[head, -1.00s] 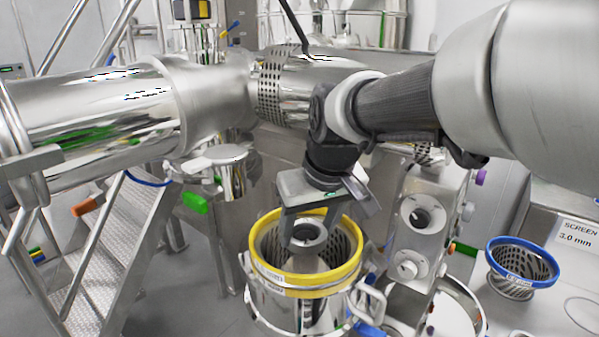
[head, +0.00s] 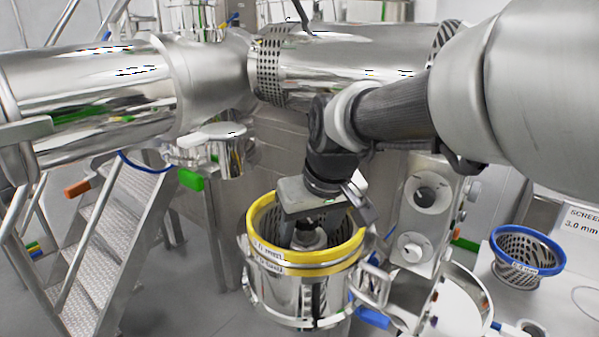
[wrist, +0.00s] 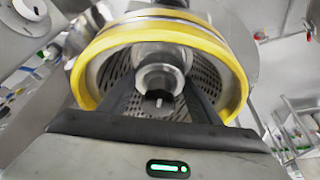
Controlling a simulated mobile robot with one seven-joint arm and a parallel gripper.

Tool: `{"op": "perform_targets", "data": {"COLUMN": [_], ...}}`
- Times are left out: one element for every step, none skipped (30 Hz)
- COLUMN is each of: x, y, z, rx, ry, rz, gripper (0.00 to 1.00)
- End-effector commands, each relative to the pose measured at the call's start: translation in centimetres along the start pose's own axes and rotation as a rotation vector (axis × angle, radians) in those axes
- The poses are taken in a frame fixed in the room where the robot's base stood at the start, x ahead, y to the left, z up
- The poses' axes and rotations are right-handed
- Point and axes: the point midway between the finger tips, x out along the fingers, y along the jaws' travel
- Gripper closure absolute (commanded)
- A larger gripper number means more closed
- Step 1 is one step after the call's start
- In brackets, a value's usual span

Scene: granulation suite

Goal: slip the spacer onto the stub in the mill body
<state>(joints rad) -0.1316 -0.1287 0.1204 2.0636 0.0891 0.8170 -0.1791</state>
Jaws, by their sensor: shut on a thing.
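The mill body (head: 275,292) is an upright metal housing with a yellow rim and a perforated screen inside. My gripper (head: 308,236) reaches down through the rim with its fingers inside the opening. It is shut on the spacer (head: 309,239), a small grey metal ring. In the wrist view, the spacer (wrist: 160,68) sits between the two dark fingers, near the middle of the yellow-rimmed opening. The stub is hidden behind the spacer and fingers. I cannot tell whether the spacer is around the stub or just above it.
A blue-rimmed screen (head: 527,250) sits on the bench at the right. A large horizontal steel cylinder (head: 345,65) lies behind my arm. Metal steps (head: 125,245) are on the left.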

Motion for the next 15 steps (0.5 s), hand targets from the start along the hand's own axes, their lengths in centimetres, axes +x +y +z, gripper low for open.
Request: {"op": "perform_targets", "data": {"x": [-0.05,-0.05,-0.05,-0.04,-0.03,-0.06,-0.07,-0.08,-0.08,-0.08,-0.08,-0.08,-0.07,-0.07,-0.07], "y": [0.00,0.00,0.00,0.01,0.00,0.00,0.01,0.00,0.00,0.01,0.01,0.01,0.00,0.01,0.01], "z": [-0.04,-0.04,-0.04,-0.02,0.00,0.00,0.00,-0.01,-0.01,-0.01,-0.01,-0.01,-0.01,-0.01,0.00], "rx": [0.000,0.000,0.000,0.000,0.000,0.000,0.000,0.000,0.000,0.000,0.000,0.000,0.000,0.000,0.000], "ry": [0.001,0.001,0.001,0.001,0.001,0.001,0.001,0.001,0.001,0.001,0.001,0.001,0.001,0.001,0.001], "rz": [0.000,0.000,0.000,0.000,0.000,0.000,0.000,0.000,0.000,0.000,0.000,0.000,0.000,0.000,0.000], "gripper": [0.69,0.69,0.69,0.69,0.69,0.69,0.69,0.69,0.69,0.39,0.34,0.27,0.22,0.21,0.21]}}
